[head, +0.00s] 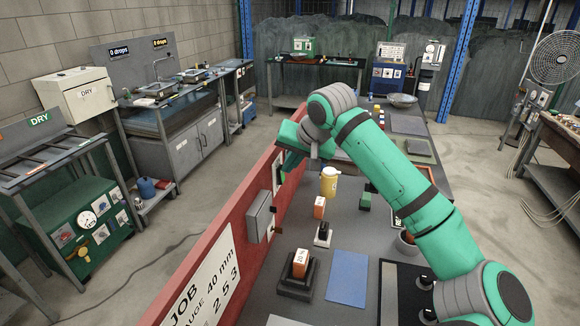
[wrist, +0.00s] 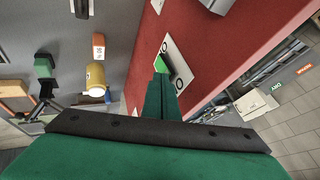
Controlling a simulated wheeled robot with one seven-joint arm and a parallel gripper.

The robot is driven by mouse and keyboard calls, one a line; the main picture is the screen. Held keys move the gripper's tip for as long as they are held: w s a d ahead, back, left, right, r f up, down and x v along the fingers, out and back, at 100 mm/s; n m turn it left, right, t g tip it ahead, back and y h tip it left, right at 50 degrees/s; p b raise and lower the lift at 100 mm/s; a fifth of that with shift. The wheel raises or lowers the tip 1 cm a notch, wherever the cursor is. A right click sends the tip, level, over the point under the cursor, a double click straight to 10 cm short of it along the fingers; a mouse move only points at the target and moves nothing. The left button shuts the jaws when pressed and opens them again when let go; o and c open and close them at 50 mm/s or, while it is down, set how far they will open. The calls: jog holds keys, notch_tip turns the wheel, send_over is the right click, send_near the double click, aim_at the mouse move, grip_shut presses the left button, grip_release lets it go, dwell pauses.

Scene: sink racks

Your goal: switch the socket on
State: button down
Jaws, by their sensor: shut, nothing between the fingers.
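The socket is a white plate with dark ring marks (wrist: 177,65) on the red upright panel (head: 220,235). In the head view its pale plate (head: 278,172) shows in part beside my gripper. My gripper (wrist: 160,75) is shut and empty, with its fingertips at the plate in the wrist view. I cannot tell whether they touch it. A bright green patch at the fingertips may be a fingertip or part of the socket. The switch and its position cannot be made out. In the head view my gripper (head: 287,160) hangs at the panel's top edge.
A grey box (head: 259,217) sticks out of the panel nearer to me. On the bench stand a yellow container (head: 329,181), orange blocks (head: 300,263) on dark stands and a green block (head: 365,201). A blue mat (head: 347,278) lies flat and bare.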

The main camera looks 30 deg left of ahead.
jog(key=shift+r, duration=0.55)
jog(key=w+d+v, duration=0.1)
jog(key=v, duration=1.1)
jog(key=shift+f, duration=0.15)
jog(key=shift+w, duration=0.1)
